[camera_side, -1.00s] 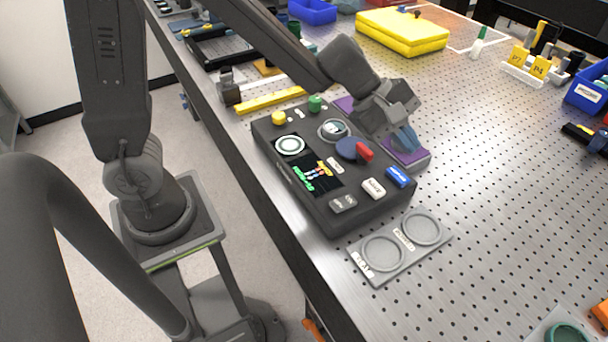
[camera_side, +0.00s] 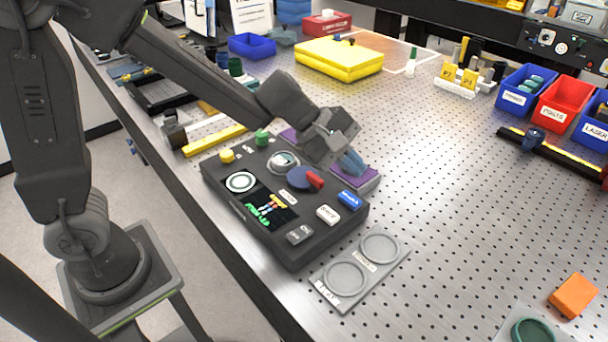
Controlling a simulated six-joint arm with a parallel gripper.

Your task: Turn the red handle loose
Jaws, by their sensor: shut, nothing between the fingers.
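The red handle (camera_side: 315,180) is a short bar on a round blue knob (camera_side: 299,177), on top of a black control box (camera_side: 252,207). It points toward the lower right of the picture. My gripper (camera_side: 353,164) is shut and empty, to the right of and behind the handle, apart from it. Its blue-grey fingers point down over a purple-topped block (camera_side: 366,177) beside the box. I cannot tell whether the fingertips touch that block.
The box also bears a blue button (camera_side: 349,200), a white button (camera_side: 327,214), a grey button (camera_side: 299,235), a yellow knob (camera_side: 227,156), a green knob (camera_side: 262,138) and a small screen (camera_side: 270,210). A grey two-ring tray (camera_side: 362,272) lies in front.

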